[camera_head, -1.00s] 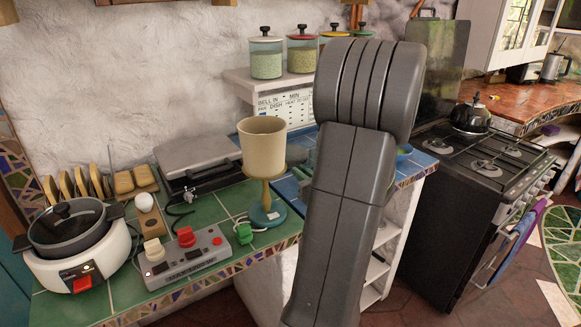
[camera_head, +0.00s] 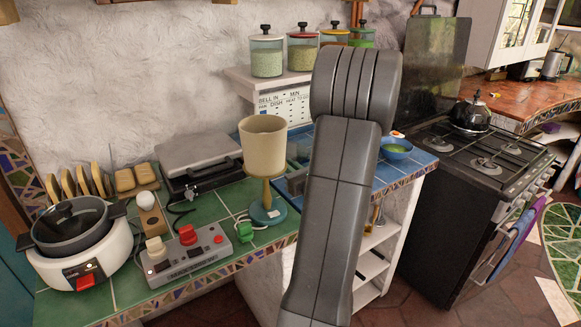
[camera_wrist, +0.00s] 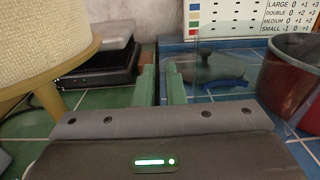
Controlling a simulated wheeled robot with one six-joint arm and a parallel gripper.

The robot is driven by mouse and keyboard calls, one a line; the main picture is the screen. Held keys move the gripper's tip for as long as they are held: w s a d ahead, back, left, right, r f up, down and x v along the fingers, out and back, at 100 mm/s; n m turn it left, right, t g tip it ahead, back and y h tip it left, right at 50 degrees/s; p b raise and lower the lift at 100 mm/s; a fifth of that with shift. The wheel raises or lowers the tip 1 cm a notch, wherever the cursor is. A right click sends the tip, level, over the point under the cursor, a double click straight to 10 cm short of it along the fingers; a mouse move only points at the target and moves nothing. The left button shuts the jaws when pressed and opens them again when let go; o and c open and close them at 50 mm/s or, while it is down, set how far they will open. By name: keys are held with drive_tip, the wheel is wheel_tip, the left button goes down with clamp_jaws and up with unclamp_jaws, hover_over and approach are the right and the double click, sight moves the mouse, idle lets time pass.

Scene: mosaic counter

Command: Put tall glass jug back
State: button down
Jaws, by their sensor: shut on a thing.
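The tall glass jug (camera_wrist: 232,66) shows in the wrist view as a clear, faintly tinted shape right of centre, with things behind showing through it. My gripper (camera_wrist: 162,78) is shut on it, with green finger pads at the jug's left side. Whether its base touches the blue tiles I cannot tell. In the head view my grey arm hides most of the jug and the fingertips.
A lamp with a beige shade (camera_head: 264,146) stands close left of my gripper. A blue bowl (camera_head: 396,148) is right of my arm. A shelf (camera_head: 262,84) with several jars is behind. A control box (camera_head: 186,254) and white cooker (camera_head: 84,262) stand left.

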drive_tip(key=c, duration=1.5)
unclamp_jaws()
drive_tip(key=shift+f, duration=0.1)
drive_tip(key=b+v, duration=0.1)
drive_tip(key=v, duration=1.1)
drive_tip(key=shift+r, duration=0.25)
